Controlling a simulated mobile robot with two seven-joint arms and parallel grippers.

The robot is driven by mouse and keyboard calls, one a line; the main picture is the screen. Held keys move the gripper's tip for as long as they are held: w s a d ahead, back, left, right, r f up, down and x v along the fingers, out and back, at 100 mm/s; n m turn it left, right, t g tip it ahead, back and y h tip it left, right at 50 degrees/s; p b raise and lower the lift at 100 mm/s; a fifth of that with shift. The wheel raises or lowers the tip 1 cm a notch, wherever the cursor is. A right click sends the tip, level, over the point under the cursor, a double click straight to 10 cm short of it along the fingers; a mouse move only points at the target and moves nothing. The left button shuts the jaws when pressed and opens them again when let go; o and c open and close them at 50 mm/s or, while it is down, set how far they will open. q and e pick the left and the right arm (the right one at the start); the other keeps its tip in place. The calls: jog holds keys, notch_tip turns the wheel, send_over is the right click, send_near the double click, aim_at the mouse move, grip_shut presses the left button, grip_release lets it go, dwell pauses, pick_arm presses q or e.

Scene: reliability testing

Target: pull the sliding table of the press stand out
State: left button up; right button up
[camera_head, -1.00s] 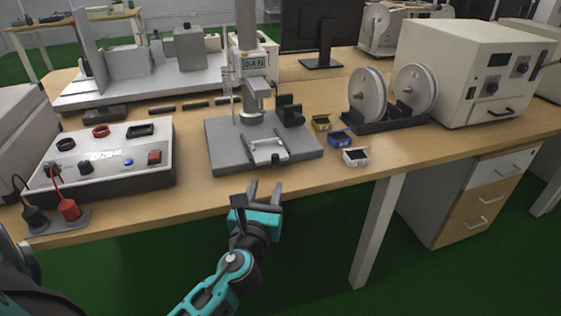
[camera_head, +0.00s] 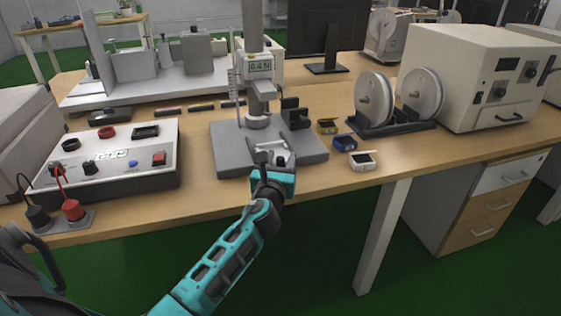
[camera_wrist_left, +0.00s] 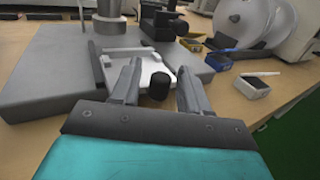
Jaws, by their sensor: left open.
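The press stand has a grey base (camera_head: 228,150) on the wooden table, with a vertical column (camera_head: 252,35) and a display reading about 0.4 N. Its light sliding table (camera_wrist_left: 130,62) sits low on the front of the base; a dark round knob (camera_wrist_left: 159,86) is at its front end in the left wrist view. My left gripper (camera_head: 272,158) is open at the front of the stand, over the front edge of the base. In the left wrist view its fingers (camera_wrist_left: 158,88) stand on either side of the knob, apart from it. In the head view the gripper partly hides the sliding table.
A control box (camera_head: 115,160) with red and black plugs stands left of the press stand. Small yellow (camera_head: 327,126), blue (camera_head: 344,142) and white (camera_head: 362,161) boxes lie to its right. Two wheels and a large beige machine (camera_head: 465,75) stand farther right.

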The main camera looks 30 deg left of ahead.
pick_arm(q)
grip_shut()
dwell(0.3)
jog(key=shift+s+d+p, duration=0.4)
jog(key=shift+s+d, duration=0.2)
jog(key=shift+d, duration=0.1)
grip_release()
jog(key=v, duration=1.2)
jog(key=shift+s+d+p, duration=0.2)
jog(key=shift+s+p, duration=0.1)
jog(key=shift+s, duration=0.05)
